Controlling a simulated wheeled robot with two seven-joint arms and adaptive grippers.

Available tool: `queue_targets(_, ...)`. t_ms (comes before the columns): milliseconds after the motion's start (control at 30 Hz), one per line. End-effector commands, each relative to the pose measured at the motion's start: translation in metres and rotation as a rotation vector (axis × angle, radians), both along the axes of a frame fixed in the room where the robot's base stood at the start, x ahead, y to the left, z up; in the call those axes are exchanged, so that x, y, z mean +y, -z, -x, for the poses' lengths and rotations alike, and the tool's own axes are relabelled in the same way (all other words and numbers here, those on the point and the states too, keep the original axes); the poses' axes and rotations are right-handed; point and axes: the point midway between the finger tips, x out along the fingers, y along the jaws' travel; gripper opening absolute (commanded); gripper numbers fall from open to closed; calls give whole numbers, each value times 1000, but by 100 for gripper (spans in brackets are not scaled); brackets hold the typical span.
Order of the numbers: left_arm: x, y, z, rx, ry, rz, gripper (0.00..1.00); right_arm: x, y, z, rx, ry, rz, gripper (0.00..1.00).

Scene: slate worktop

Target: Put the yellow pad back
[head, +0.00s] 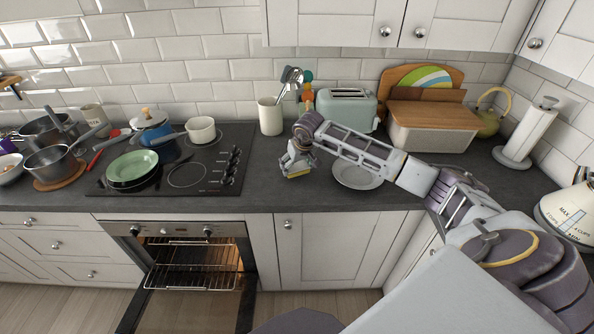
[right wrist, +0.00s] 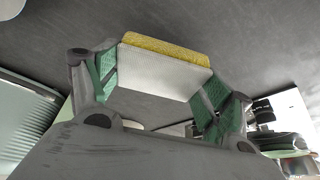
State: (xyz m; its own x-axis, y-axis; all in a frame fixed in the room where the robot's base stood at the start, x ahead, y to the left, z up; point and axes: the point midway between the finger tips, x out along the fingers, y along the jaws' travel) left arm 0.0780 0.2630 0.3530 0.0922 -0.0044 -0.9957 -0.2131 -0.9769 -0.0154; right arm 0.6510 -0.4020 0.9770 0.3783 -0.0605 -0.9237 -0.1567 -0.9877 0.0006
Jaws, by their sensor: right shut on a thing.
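The yellow pad (right wrist: 165,68), a block with a yellow layer and a white layer, is between the green-lined fingers of my right gripper (right wrist: 160,85) in the right wrist view. Both fingers press on its ends. In the head view my right gripper (head: 298,170) is low over the worktop, between the hob and a white plate (head: 352,176). Only a small yellow part of the pad (head: 299,174) shows there below the fingers. I cannot tell whether the pad touches the worktop. My left gripper is not in view.
The hob (head: 210,168) with pots and a green plate (head: 132,165) is to the left. A utensil crock (head: 270,116), a toaster (head: 346,108) and a bread bin (head: 432,125) stand along the wall. The oven door below is open. Dark worktop (head: 265,185) is free beside the gripper.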

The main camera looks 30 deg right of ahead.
Motion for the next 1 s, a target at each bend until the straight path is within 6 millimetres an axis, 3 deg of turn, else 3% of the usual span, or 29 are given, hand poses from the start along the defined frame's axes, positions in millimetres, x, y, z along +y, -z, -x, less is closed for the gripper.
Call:
queue_targets(233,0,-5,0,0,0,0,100,1,23,0,2,0,-1,57)
queue_targets(767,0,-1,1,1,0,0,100,0,30,0,-1,0,-1,57)
queue_targets(800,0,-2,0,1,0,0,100,0,30,0,0,0,-1,85)
queue_targets(900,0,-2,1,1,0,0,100,0,29,0,0,0,-1,98)
queue_targets(1000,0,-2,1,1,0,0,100,0,29,0,0,0,-1,100)
